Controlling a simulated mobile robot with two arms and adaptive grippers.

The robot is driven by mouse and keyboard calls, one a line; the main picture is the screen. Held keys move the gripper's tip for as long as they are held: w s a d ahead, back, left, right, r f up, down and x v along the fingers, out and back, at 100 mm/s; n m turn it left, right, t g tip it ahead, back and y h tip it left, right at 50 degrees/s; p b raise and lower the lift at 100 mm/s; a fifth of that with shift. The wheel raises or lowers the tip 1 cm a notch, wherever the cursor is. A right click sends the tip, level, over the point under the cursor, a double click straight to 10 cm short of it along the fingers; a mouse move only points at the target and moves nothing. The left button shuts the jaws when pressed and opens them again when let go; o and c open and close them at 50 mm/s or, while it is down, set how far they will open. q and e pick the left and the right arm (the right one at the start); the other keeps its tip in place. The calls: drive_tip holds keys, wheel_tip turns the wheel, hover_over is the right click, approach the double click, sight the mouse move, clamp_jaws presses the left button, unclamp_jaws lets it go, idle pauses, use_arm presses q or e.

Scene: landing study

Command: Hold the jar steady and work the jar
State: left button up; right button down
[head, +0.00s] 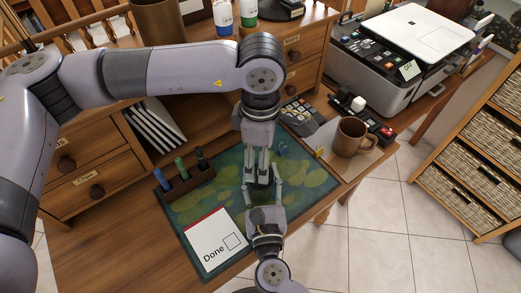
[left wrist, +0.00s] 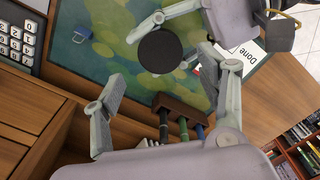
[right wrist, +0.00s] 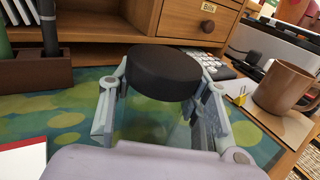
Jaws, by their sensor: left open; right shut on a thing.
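The jar has a round black lid (right wrist: 165,72) and a clear body that is hard to make out below it. The lid also shows from above in the left wrist view (left wrist: 160,52). My right gripper (right wrist: 163,108) is shut on the jar, with a finger on each side below the lid. My left gripper (left wrist: 168,92) is open and empty, its fingers pointing down above the jar and apart from the lid. In the head view my left gripper (head: 257,176) hides most of the jar.
A green mat (head: 310,178) covers the desk, with a "Done" card (head: 212,243) and a pen holder (head: 188,184) on it. A brown mug (head: 350,138) and a calculator (head: 299,112) stand to the right. A blue clip (left wrist: 82,34) lies on the mat.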

use_arm(q)
wheel_tip(320, 180, down, 6)
drive_tip(key=shift+f, duration=0.25)
drive_tip(key=shift+c, duration=0.4)
drive_tip(key=c, duration=1.2)
drive_tip(key=shift+o, duration=0.3)
drive_tip(key=n, duration=0.3)
drive_tip(key=shift+w+r, duration=0.1)
drive_tip(key=shift+w, duration=0.1)
drive_tip(key=o, duration=1.3)
drive_tip(key=shift+s, duration=0.1)
